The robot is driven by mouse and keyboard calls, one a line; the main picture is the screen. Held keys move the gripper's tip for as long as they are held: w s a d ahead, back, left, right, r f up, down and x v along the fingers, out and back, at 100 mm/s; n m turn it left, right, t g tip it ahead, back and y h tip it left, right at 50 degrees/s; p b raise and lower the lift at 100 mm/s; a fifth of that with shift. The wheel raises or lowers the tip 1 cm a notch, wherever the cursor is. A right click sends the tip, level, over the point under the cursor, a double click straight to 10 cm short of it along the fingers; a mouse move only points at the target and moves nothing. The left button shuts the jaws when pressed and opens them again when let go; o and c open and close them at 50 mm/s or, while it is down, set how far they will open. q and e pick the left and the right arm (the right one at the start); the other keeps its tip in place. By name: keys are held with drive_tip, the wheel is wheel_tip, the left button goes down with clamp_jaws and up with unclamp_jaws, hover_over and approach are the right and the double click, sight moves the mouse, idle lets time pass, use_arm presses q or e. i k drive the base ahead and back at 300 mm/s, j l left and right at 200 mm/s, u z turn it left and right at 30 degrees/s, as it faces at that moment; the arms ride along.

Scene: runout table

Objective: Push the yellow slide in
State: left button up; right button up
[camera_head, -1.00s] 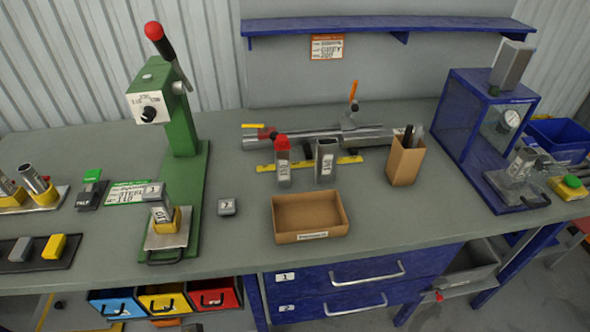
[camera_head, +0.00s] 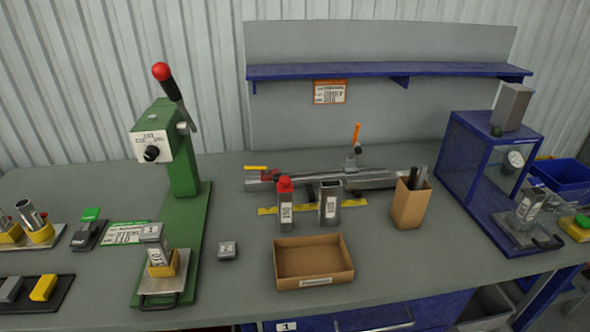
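A metal slide plate (camera_head: 160,287) with a yellow nest (camera_head: 180,264) sits at the front of the green press base (camera_head: 191,225). Its dark handle faces the table's front edge. The slide sits forward of the green press's head (camera_head: 153,140). Neither of my grippers is in view.
An open cardboard box (camera_head: 313,281) and a small grey block (camera_head: 228,251) lie right of the press. A dark tray (camera_head: 30,303) and a metal plate are at left. A blue press frame (camera_head: 478,190) with another handled slide (camera_head: 510,232) stands at right.

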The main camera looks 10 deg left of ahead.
sight(157, 281)
drive_tip(key=u, duration=1.2)
